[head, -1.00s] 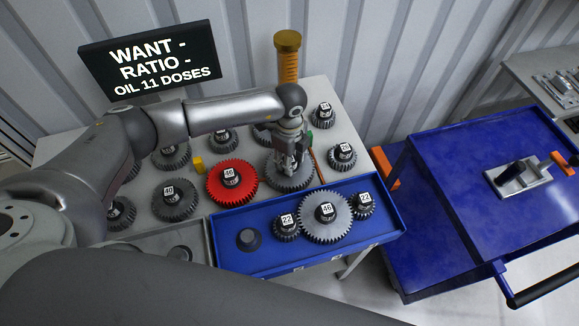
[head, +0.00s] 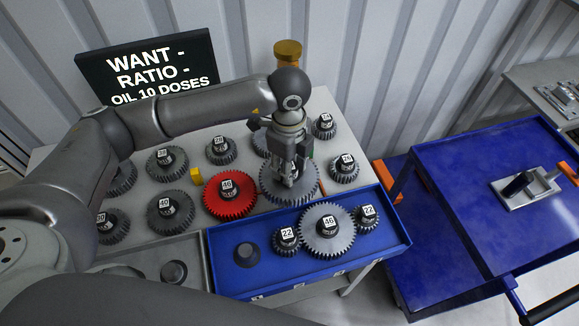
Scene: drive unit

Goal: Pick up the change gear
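My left gripper (head: 289,178) points down over a large grey gear (head: 273,192) at the table's right side. Its fingers are at the gear's hub and look shut on it. The gear looks slightly raised, but the gap below is hard to see. The gripper covers the hub and any label. A red gear (head: 216,199) marked 46 lies just left of it. A blue tray (head: 222,273) in front holds a large grey gear (head: 329,245) marked 46 between two small gears marked 22 (head: 286,246) (head: 369,224). My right gripper is out of view.
Several dark gears, including one marked 40 (head: 170,216) and one at the right (head: 344,171), stand on the grey table (head: 196,228). A sign (head: 148,70) reads "OIL 10 DOSES". A blue cart (head: 470,190) stands at the right.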

